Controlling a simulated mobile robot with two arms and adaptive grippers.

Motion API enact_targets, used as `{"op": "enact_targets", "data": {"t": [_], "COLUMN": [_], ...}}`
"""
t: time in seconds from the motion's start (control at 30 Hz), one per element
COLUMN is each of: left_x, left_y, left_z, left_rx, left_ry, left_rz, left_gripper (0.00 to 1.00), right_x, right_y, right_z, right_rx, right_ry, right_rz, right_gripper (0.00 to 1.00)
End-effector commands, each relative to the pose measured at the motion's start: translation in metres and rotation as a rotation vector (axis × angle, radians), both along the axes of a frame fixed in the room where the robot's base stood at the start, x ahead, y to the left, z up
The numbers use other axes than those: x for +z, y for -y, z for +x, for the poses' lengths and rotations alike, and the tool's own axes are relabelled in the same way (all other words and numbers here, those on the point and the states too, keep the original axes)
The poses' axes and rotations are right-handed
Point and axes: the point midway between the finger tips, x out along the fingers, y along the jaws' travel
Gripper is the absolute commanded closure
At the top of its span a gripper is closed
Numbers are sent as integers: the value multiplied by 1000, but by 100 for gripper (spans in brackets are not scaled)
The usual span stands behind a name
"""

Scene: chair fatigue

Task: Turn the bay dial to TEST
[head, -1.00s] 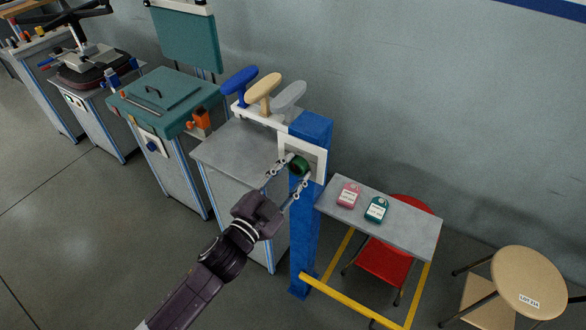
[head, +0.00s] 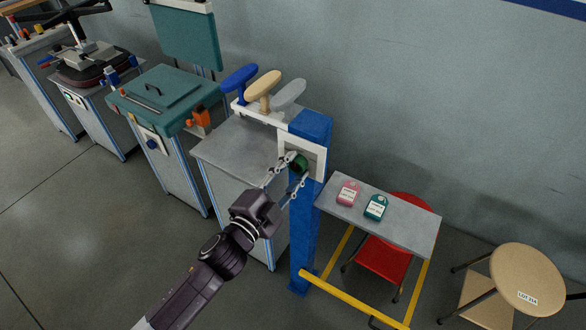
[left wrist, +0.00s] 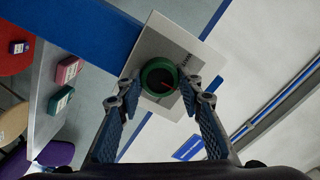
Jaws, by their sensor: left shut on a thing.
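The bay dial (head: 300,162) is a green round knob on a pale plate (head: 318,158) near the top of a blue post (head: 307,225). Dark lettering on the plate (left wrist: 152,46) is too small to read and partly hidden by a finger. My left gripper (head: 296,168) is shut on the dial, one finger on each side, as the left wrist view (left wrist: 159,88) shows. My right gripper is out of view.
A grey table (head: 405,232) right of the post holds a pink tag (head: 348,193) and a green tag (head: 376,207). A red chair (head: 383,262) is under it. A yellow rail (head: 350,297) runs low in front. A grey bench (head: 235,150) stands left of the post.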

Motion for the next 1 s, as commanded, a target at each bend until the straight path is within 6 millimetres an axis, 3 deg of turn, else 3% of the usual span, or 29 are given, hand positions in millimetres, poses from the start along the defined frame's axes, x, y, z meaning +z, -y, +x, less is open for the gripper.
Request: {"op": "enact_targets", "data": {"t": [0.07,0.1,0.27,0.67,1.0], "left_x": [0,0,0,-1,-2], "left_y": [1,1,0,-4,-33], "left_z": [0,0,0,-7,-59], "left_rx": [-2,-2,-1,0,0], "left_ry": [0,0,0,-2,-4], "left_rz": [-1,-1,-1,-1,0], "left_gripper": [90,65,49,49,49], "right_x": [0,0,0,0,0], "right_y": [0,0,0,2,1], "right_z": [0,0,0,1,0], "right_rx": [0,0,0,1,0], "right_ry": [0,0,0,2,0], "right_rz": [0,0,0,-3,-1], "right_gripper": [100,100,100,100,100]}}
